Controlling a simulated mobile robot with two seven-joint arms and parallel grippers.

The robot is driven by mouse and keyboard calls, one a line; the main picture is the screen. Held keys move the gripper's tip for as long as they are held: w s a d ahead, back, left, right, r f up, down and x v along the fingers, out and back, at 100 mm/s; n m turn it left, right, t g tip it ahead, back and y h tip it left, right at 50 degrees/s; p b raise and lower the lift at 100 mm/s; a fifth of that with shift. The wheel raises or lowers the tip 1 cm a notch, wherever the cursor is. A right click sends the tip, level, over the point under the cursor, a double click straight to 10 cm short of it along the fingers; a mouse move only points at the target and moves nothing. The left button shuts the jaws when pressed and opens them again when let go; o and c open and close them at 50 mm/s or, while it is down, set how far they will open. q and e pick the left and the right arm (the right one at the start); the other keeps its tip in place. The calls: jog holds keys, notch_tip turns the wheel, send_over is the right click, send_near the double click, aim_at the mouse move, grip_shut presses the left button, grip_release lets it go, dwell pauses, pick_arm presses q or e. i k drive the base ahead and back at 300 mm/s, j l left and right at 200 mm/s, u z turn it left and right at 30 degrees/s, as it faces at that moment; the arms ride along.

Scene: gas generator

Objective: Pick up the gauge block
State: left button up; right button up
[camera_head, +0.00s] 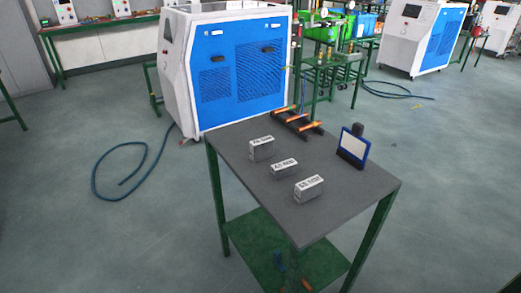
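Three small grey-white blocks with dark lettering on top, which look like gauge blocks, stand apart on a grey tabletop. The back-left block (262,149) is the farthest from me. The middle block (284,169) looks the smallest. The front-right block (309,189) is closest to the table's front edge. The lettering is too small to read surely. Neither of my grippers is in view, and nothing touches the blocks.
The grey table (240,168) has green legs and a green lower shelf (262,240). A blue-framed display (353,147) stands at its right, and orange-handled rods (298,122) lie at its back edge. A blue-white machine (235,70) stands behind. A hose (125,180) lies on the floor.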

aim_at(263, 148)
jog(key=z, duration=3.35)
jog(key=k+j+u, duration=0.85)
jog(key=i, duration=0.05)
